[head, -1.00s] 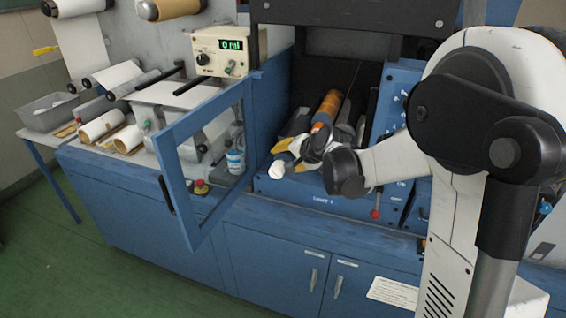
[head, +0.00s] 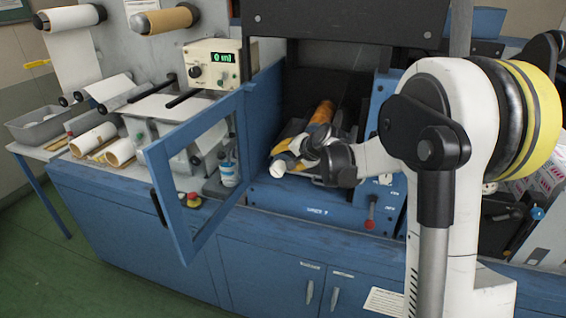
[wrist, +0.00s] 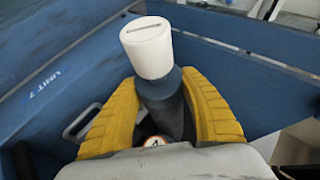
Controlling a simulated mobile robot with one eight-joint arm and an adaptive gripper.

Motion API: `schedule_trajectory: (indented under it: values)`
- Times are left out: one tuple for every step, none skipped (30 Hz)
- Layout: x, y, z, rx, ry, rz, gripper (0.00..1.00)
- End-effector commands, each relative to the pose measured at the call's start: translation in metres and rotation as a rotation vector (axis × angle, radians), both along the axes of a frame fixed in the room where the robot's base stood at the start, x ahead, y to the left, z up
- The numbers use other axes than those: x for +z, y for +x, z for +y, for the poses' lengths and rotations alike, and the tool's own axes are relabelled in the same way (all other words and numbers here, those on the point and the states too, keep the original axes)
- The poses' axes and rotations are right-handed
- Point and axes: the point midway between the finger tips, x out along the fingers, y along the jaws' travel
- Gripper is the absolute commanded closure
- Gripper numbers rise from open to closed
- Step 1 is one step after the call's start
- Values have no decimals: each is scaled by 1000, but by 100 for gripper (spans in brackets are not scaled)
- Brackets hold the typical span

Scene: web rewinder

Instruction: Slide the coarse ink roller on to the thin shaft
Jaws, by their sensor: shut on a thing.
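My gripper (head: 290,151) has yellow fingers and is in front of the opening of the blue machine. In the wrist view its fingers (wrist: 163,92) are shut around a dark grey roller with a white end (wrist: 147,48). The white end also shows in the head view (head: 277,171), pointing toward the front left. An orange roller (head: 321,113) lies inside the machine behind my gripper. Grey parts lie beside it, partly hidden by my wrist. I cannot make out the thin shaft or how coarse the held roller's surface is.
An open blue framed door (head: 181,205) stands to the left of the opening. Cream rolls (head: 121,152) and a grey tray (head: 42,124) are further left. A red-knobbed lever (head: 370,225) sticks out at the machine's front right. A blue wall (wrist: 240,75) lies close behind the held roller.

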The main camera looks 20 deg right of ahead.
Motion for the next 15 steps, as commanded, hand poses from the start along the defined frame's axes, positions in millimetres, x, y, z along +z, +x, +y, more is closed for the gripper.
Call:
schedule_trajectory:
  values:
    - [0, 3, -3, -1, 0, 0, 88]
    - [0, 5, -4, -1, 0, 0, 88]
    - [0, 7, -5, -1, 0, 0, 88]
    - [0, 8, -6, -1, 0, 0, 88]
    - [0, 10, -7, -1, 0, 0, 88]
    - [0, 12, -9, -1, 1, 0, 88]
    - [0, 13, -10, -1, 1, 0, 88]
    - [0, 15, -11, -1, 1, 0, 88]
    - [0, 17, -12, -1, 1, 0, 88]
    - [0, 19, -13, 0, 0, 0, 88]
    - [0, 20, -14, 0, 0, 0, 88]
    - [0, 22, -16, 0, 0, 0, 88]
    - [0, 23, -17, 0, 0, 0, 88]
    - [0, 25, -18, 0, 0, 0, 88]
    - [0, 26, -19, 0, 0, 0, 88]
